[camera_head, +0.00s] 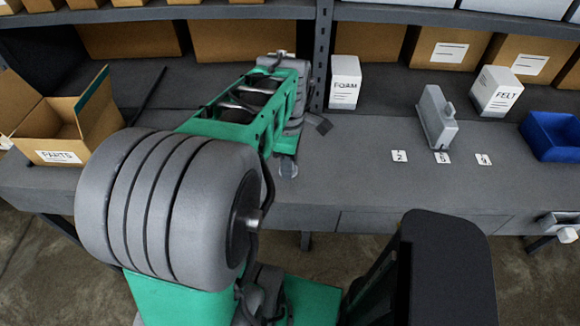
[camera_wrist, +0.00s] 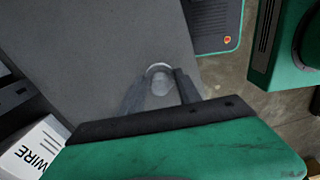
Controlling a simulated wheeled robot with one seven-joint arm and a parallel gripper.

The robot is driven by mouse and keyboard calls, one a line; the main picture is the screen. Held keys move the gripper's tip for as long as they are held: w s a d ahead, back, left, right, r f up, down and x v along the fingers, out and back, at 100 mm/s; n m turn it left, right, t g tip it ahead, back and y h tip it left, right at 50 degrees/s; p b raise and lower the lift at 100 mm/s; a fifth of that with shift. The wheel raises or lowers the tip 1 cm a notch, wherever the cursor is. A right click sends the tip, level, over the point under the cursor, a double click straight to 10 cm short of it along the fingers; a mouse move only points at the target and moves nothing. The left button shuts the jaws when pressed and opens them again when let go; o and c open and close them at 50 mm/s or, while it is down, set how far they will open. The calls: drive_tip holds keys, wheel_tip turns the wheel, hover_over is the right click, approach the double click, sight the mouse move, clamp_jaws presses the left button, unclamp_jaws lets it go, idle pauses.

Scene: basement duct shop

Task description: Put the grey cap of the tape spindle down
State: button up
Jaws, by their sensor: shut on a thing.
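My gripper (camera_head: 288,160) is over the front part of the grey workbench (camera_head: 350,180), left of the number cards. It is shut on a small round grey cap (camera_head: 288,171), which shows below the fingers. In the wrist view the cap (camera_wrist: 160,78) sits between the two dark fingertips (camera_wrist: 161,92), with a pale rim on its far side. The bench top lies beyond it; I cannot tell whether the cap touches it. A grey block-like holder with a small knob (camera_head: 437,117) stands at the right by the cards; I cannot tell whether it is the tape spindle.
Number cards (camera_head: 399,156) lie on the bench. FOAM (camera_head: 345,82) and FELT (camera_head: 496,91) boxes stand behind, a blue bin (camera_head: 553,136) at right, an open PARTS box (camera_head: 65,125) at left. A WIRE box (camera_wrist: 36,150) shows in the wrist view. Bench between gripper and cards is clear.

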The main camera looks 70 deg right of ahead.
drive_tip(key=shift+d+f, duration=0.15)
drive_tip(key=shift+f, duration=0.85)
drive_tip(key=shift+d+f, duration=0.15)
drive_tip(key=shift+f, duration=0.8)
drive_tip(key=o, duration=1.3)
drive_tip(key=shift+f, duration=0.1)
